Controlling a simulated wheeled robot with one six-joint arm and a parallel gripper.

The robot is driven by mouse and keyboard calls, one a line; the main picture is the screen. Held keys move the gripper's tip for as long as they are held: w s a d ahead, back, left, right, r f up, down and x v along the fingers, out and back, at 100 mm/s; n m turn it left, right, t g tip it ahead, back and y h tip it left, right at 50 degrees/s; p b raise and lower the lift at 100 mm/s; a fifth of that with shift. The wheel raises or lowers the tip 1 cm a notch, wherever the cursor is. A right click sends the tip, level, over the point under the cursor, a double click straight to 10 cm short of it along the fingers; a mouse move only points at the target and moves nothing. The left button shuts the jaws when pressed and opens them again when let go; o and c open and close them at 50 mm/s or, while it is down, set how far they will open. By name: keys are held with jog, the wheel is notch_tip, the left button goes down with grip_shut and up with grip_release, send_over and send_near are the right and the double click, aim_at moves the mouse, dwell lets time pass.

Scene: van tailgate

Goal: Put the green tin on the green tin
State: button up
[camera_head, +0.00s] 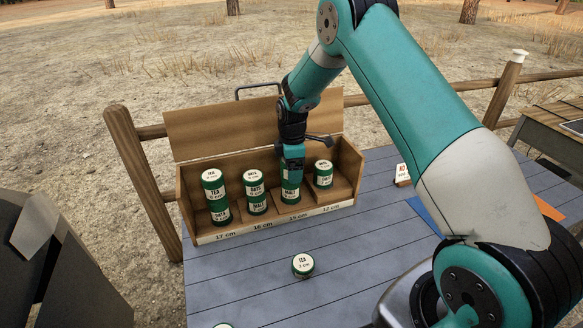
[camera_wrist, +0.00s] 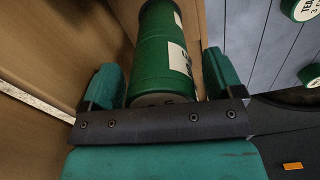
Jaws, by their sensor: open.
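My gripper (camera_head: 291,165) is open, over the third stack of green tins (camera_head: 289,192) in the wooden box. In the wrist view my gripper's fingers (camera_wrist: 163,82) stand on either side of a green tin (camera_wrist: 163,50) with a white label; I cannot tell whether they touch it. Other green tin stacks stand at the 17 cm place (camera_head: 216,196), the 16 cm place (camera_head: 255,192) and the 12 cm place (camera_head: 323,174). A short green TEA tin marked 3 cm (camera_head: 303,265) stands alone on the table. Another tin (camera_head: 223,325) is mostly cut off at the bottom edge.
The open wooden box (camera_head: 270,230) has its lid raised behind and centimetre labels along the front. The grey plank table (camera_head: 245,288) is mostly clear in front.

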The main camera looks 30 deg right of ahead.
notch_tip(320, 180, up, 12)
jog(key=shift+f+b, duration=0.15)
jog(key=shift+b, duration=0.85)
jog(key=s+a+r+m+y, duration=0.1)
jog(key=s+a+r+m, duration=0.1)
jog(key=s+a+r, duration=0.55)
jog(key=s+a+r+m+y, duration=0.25)
jog(key=s+a, duration=0.65)
jog(key=s, duration=0.6)
jog(key=s+a+m, duration=0.2)
jog(key=s+a, duration=0.1)
jog(key=s, duration=0.9)
jog(key=shift+a+r+y, duration=0.35)
jog(key=shift+a, duration=0.05)
